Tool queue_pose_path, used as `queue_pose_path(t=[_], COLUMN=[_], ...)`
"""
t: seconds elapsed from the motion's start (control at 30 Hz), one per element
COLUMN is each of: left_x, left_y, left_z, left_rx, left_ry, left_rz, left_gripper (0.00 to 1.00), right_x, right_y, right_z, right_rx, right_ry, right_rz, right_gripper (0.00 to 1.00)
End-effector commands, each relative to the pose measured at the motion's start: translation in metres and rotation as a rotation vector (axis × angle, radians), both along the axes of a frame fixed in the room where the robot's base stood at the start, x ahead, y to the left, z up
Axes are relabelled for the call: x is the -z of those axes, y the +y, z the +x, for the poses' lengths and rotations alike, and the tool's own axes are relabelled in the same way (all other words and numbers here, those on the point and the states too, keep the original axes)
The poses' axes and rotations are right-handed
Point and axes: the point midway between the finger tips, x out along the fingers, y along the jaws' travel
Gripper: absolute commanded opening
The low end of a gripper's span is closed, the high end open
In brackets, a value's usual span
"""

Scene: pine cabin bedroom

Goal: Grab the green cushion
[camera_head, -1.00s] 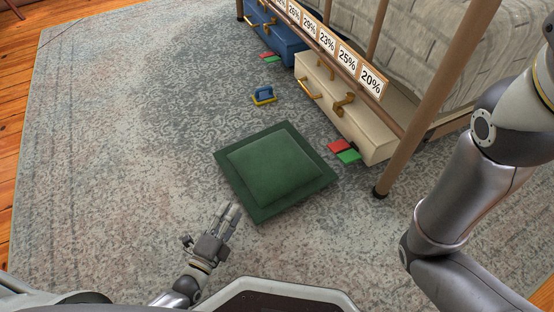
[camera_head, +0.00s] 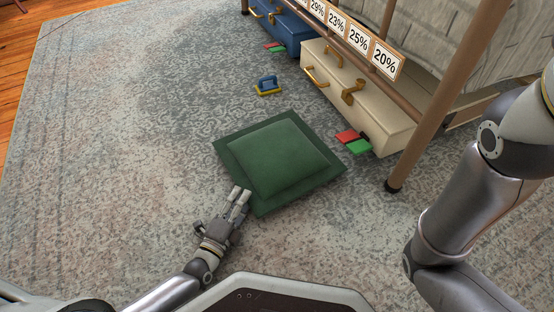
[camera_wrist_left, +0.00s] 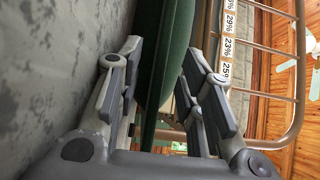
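The green cushion (camera_head: 280,160) lies flat on the patterned rug in the middle of the head view, a square pad with a flat border. My left gripper (camera_head: 241,194) is at its near-left edge, fingertips at the border. In the left wrist view, the cushion (camera_wrist_left: 172,55) shows edge-on between the two spread fingers of my left gripper (camera_wrist_left: 160,52). A gap shows beside the left finger; contact with the right finger cannot be told. My right gripper is out of view; only my right arm shows at the right.
A bed frame with percentage labels (camera_head: 358,40) stands at upper right. Under it are a cream drawer (camera_head: 385,128) and a blue drawer (camera_head: 285,32). Red and green tiles (camera_head: 354,142) and a blue-yellow handled object (camera_head: 268,87) lie nearby. The rug (camera_head: 110,150) is clear at left.

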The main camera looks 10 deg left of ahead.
Motion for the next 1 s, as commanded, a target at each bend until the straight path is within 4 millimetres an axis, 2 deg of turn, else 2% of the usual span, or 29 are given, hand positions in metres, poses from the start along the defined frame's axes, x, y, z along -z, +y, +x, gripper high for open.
queue_pose_path(t=[0.03, 0.1, 0.4, 0.47, 0.7, 1.0], left_x=[0.004, 0.003, 0.000, 0.000, 0.000, -0.001], left_y=[-0.002, -0.003, -0.005, -0.005, -0.005, -0.004], left_z=[0.007, 0.014, 0.019, 0.019, 0.018, 0.019], left_rx=[0.000, -0.001, 0.000, 0.000, 0.000, -0.001], left_ry=[-0.002, -0.002, 0.001, 0.001, 0.001, -0.003], left_rz=[0.000, 0.000, 0.000, 0.000, 0.000, -0.001], left_gripper=[0.35, 0.35, 0.35, 0.30, 0.00, 0.00], right_x=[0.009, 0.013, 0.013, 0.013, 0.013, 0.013], right_y=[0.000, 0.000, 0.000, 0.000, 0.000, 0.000], right_z=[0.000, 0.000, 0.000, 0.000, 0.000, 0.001], right_rx=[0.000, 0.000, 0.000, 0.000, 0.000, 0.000], right_ry=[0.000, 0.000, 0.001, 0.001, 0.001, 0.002], right_rz=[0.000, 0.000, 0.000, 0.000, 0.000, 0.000], right_gripper=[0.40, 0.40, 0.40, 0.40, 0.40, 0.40])
